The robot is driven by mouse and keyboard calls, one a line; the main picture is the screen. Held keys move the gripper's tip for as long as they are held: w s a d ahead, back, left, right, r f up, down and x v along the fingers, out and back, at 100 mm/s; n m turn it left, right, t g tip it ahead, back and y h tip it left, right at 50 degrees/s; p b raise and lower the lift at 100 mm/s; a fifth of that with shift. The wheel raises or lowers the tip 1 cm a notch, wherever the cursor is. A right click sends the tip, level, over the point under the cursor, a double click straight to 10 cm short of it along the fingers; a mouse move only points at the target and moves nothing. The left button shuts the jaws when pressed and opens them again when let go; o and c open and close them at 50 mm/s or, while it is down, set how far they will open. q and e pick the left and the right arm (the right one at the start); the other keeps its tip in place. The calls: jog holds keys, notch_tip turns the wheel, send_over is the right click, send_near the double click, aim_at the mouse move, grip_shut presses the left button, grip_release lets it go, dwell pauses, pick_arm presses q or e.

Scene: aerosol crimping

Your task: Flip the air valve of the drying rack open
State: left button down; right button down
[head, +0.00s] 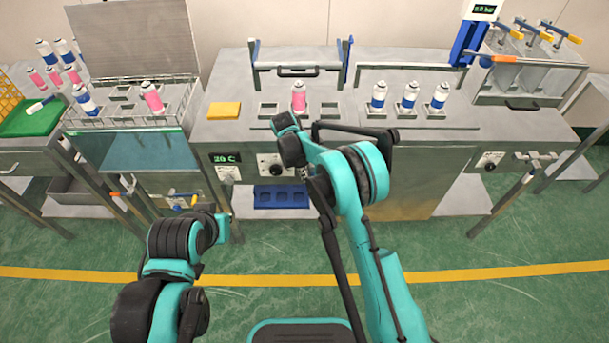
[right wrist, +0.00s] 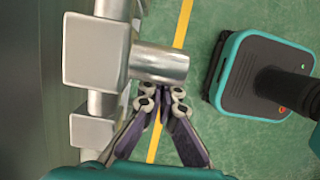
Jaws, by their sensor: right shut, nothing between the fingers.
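A pipe valve with an orange-tipped handle (head: 181,199) shows under the left bench. Another pale valve (head: 538,158) sits on the right bench's front. I cannot tell from the pictures which valve belongs to the drying rack. My right gripper (right wrist: 162,97) is shut and empty, its tips just below a metal cylinder (right wrist: 160,63) joined to square metal blocks (right wrist: 95,50) in the right wrist view. I cannot tell whether they touch. No lever handle shows clearly there. In the head view my right arm hides its fingers. My left arm is low at left; its gripper does not show.
A wire rack (head: 115,118) with cans stands at the left. A pink can (head: 299,97) and several blue-white cans (head: 409,97) stand in the middle bench (head: 225,133). A blue tray (head: 281,197) is below. The green floor (head: 480,300) in front is open.

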jog(key=shift+d+f, duration=0.25)
jog(key=shift+d, duration=0.25)
jog(key=shift+d+f+h+b, duration=0.1)
jog(key=shift+d+h+b, duration=0.25)
jog(key=shift+d+h, duration=0.35)
jog(key=shift+h, duration=0.1)
dwell(2.2)
